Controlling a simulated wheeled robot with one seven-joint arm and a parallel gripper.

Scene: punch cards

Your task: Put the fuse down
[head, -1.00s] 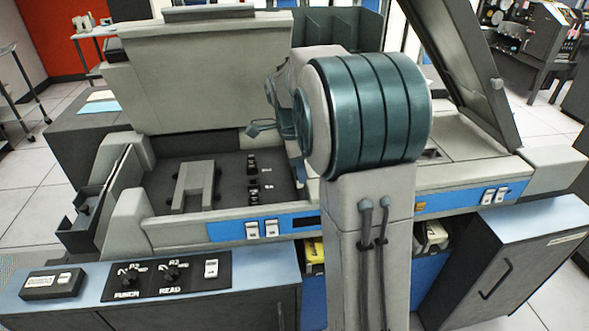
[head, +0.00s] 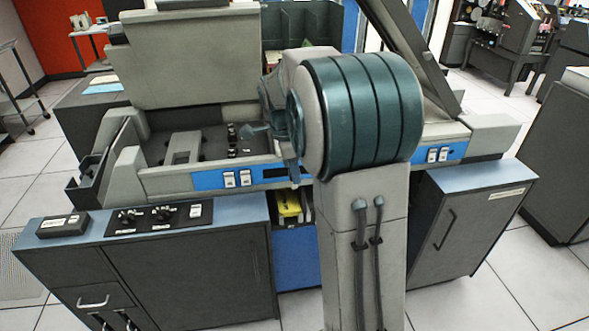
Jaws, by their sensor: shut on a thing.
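My gripper (head: 254,131) shows only in part, as a small teal shape at the left of my arm, above the right end of the open machine bay. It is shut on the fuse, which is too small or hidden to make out. Inside the bay, two small black fittings, an upper one (head: 232,130) and a lower one (head: 232,152), stand on the dark floor just left of and below my gripper. I cannot tell whether either holds a fuse.
The card machine (head: 150,184) has its big grey lid (head: 185,62) raised. A switch panel (head: 160,217) and a small black box (head: 62,226) sit on the blue-topped cabinet in front. A yellow item (head: 290,205) shows below. My arm hides the middle.

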